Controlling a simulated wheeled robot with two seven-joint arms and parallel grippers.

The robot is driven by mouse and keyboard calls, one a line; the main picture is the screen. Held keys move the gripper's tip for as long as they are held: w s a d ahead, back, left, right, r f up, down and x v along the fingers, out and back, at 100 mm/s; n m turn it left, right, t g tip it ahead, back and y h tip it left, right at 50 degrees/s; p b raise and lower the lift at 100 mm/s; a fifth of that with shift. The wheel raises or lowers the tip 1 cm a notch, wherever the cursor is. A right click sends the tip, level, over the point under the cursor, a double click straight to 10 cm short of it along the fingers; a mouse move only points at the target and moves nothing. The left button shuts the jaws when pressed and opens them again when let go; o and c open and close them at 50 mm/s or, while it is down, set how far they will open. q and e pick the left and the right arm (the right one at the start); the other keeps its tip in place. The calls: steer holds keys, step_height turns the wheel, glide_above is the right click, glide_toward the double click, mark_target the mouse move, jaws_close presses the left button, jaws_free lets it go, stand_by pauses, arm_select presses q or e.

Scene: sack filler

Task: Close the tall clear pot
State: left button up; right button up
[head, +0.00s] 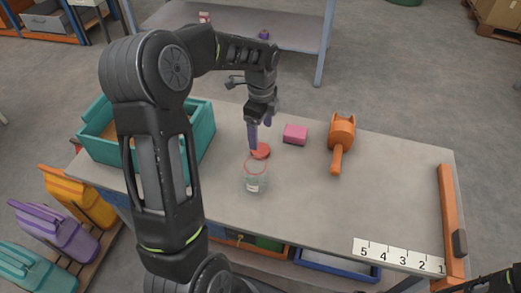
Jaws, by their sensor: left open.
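The tall clear pot (254,180) stands upright near the middle of the table, with a reddish rim and a pale label low on its side. A round red lid (261,151) shows just behind the pot, apart from its mouth, and seems to lie on the table. My left gripper (260,137) points down over the lid, its purple-grey fingers open. One fingertip is close to the lid's left edge; I cannot tell whether it touches. My right gripper is out of view.
A pink block (295,134) lies right of the lid, and an orange tool (341,140) with a handle lies farther right. A teal crate (201,135) stands at the left, partly behind my arm. A numbered strip (399,257) lies at the front right. The table's right middle is clear.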

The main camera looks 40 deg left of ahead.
mark_target(261, 149)
arm_select(q)
steer(key=shift+f, duration=1.05)
steer(key=shift+f+p, duration=0.4)
steer(key=shift+f, duration=2.2)
steer(key=c, duration=1.4)
steer(key=shift+r, duration=0.15)
step_height(261, 149, up, 10)
steer(key=shift+f, duration=0.1)
